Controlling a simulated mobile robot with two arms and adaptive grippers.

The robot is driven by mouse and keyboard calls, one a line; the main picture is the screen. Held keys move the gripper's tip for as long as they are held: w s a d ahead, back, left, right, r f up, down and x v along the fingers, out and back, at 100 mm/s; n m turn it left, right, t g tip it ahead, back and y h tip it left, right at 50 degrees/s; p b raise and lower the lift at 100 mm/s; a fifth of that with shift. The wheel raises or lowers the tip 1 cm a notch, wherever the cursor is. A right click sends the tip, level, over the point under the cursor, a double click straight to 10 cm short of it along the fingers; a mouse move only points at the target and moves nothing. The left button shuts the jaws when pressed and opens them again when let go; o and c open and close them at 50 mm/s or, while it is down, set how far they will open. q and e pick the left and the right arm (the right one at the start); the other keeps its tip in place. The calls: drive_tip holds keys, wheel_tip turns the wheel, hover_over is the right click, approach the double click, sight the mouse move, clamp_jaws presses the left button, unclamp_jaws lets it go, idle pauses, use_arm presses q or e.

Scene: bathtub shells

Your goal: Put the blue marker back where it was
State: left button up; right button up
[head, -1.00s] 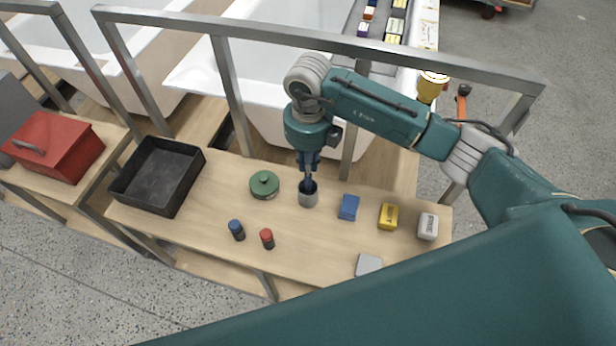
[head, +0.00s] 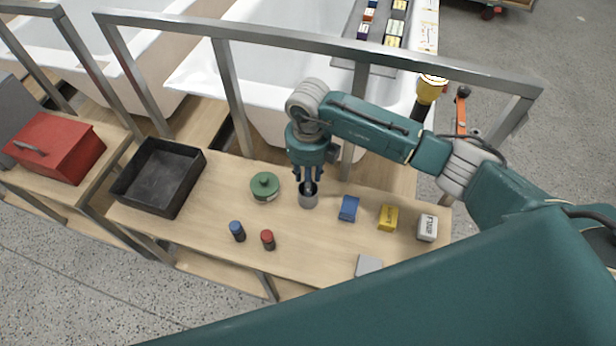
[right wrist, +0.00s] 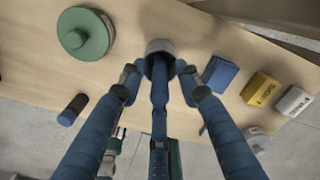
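A grey cup (head: 308,200) stands on the wooden bench. My right gripper (head: 308,183) points down right over it, with its blue fingers spread apart around the cup's mouth. In the right wrist view the outer fingertips (right wrist: 158,68) sit at either side of the cup's rim (right wrist: 160,46), and a slim blue shape runs between them to the mouth. A short dark cylinder with a blue top (head: 237,230) stands on the bench, left of the gripper. My left gripper is out of view.
A red-topped cylinder (head: 267,240), green lidded pot (head: 265,186), blue box (head: 348,208), yellow box (head: 388,217) and white box (head: 428,228) stand nearby. A black tray (head: 157,177) is at left. A metal rail (head: 300,37) runs behind.

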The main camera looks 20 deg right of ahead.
drive_tip(key=shift+r, duration=0.1)
wheel_tip(320, 180, up, 11)
drive_tip(key=shift+b, duration=1.25)
drive_tip(key=shift+r, duration=0.6)
